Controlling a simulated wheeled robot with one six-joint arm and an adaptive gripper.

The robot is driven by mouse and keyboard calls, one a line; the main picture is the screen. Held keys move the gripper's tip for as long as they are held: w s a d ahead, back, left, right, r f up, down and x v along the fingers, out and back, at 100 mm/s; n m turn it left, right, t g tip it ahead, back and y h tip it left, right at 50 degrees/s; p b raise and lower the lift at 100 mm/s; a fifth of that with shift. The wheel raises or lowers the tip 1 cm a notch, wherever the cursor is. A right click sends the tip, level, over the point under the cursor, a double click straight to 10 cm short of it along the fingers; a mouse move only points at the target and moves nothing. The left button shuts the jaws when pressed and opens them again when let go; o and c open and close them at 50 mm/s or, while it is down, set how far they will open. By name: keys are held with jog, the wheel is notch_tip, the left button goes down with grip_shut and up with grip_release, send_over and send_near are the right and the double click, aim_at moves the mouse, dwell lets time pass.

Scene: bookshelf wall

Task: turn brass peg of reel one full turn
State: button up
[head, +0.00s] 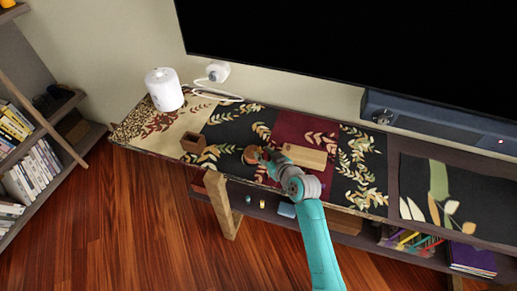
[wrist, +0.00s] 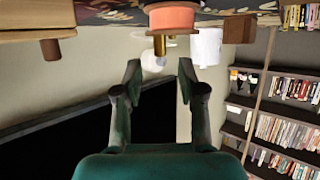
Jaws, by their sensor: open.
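The reel (head: 251,153) stands on the patterned shelf top, small and partly hidden by my gripper (head: 266,157) in the head view. In the wrist view, which looks upside down, the reel (wrist: 172,19) is an orange-pink drum at the top edge. Its brass peg (wrist: 159,45) sticks out toward the gap between my fingers. My gripper (wrist: 160,72) is open and empty, with one finger to each side of the peg's line. The peg tip seems just short of the fingertips; no contact shows.
A pale wooden block (head: 305,156) lies right of the reel. A small brown open box (head: 193,144) stands to its left. A white cylinder (head: 164,89) is at the back left. The television (head: 370,45) hangs behind. Bare floor (head: 130,220) lies in front at left.

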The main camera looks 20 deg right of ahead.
aim_at(259, 149)
jog(key=shift+x, duration=2.5)
grip_shut()
